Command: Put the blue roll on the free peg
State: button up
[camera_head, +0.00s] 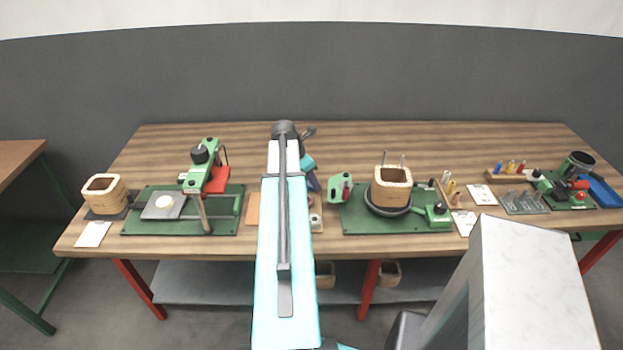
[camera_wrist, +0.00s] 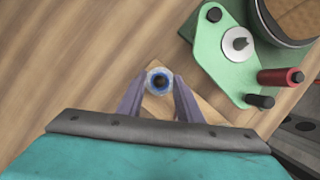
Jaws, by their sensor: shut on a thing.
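The blue roll (camera_wrist: 159,80) shows end-on in the wrist view, a blue ring with a pale rim and a dark centre. My gripper (camera_wrist: 160,88) is shut on it, one finger on each side. A wooden board (camera_wrist: 205,112) lies below and partly behind the fingers. I cannot tell whether a peg stands under or inside the roll. In the head view, my gripper (camera_head: 313,183) is over the middle of the table, mostly hidden by my arm. The roll and the free peg cannot be made out there.
A green device (camera_wrist: 225,50) with a red handle (camera_wrist: 280,77) stands close right of my gripper. Right of it is a green base (camera_head: 355,222) with a wooden coil (camera_head: 391,187). A rack with coloured rolls (camera_head: 510,175) is far right. Bare tabletop (camera_head: 350,145) lies behind.

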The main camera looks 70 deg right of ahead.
jog(key=shift+f, duration=0.1)
dwell(0.3)
jog(key=o, duration=1.5)
jog(key=shift+r+p, duration=1.95)
jog(key=shift+r, duration=0.55)
